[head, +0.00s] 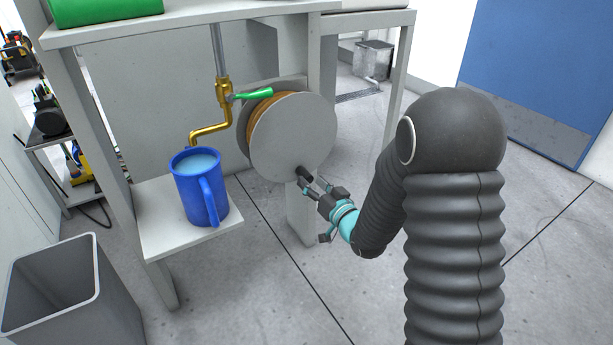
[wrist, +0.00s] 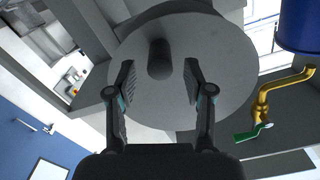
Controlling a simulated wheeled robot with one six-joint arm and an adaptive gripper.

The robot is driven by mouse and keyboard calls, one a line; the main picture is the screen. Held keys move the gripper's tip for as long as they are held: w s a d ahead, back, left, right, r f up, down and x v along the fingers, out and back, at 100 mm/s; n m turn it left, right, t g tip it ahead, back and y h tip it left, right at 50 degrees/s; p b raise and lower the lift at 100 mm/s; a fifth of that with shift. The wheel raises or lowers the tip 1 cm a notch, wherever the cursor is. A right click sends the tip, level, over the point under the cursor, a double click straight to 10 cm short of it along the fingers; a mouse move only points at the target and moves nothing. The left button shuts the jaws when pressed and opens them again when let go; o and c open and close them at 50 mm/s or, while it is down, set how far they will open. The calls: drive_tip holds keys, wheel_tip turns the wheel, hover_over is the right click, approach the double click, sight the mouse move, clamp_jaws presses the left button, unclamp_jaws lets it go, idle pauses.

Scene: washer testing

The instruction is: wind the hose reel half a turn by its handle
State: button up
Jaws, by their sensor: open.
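The hose reel (head: 288,137) has a light grey disc facing me, with orange-brown hose showing behind its left edge. In the wrist view its disc (wrist: 230,75) fills the upper middle. The handle (head: 304,173) is a short dark peg near the disc's lower edge in the head view. In the wrist view the handle (wrist: 160,60) stands straight ahead, between and beyond the fingertips. My gripper (head: 314,188) is open just in front of the handle. Its two fingers also show in the wrist view (wrist: 160,80), one on each side of the handle, apart from it.
A brass tap (head: 211,130) with a green lever is left of the reel, above a blue mug (head: 201,188) of water on a low shelf (head: 160,232). A grey bin (head: 52,295) stands at lower left. The floor right of the reel is clear.

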drive_tip(key=shift+x, duration=1.85)
drive_tip(key=shift+c, duration=0.3)
clamp_jaws()
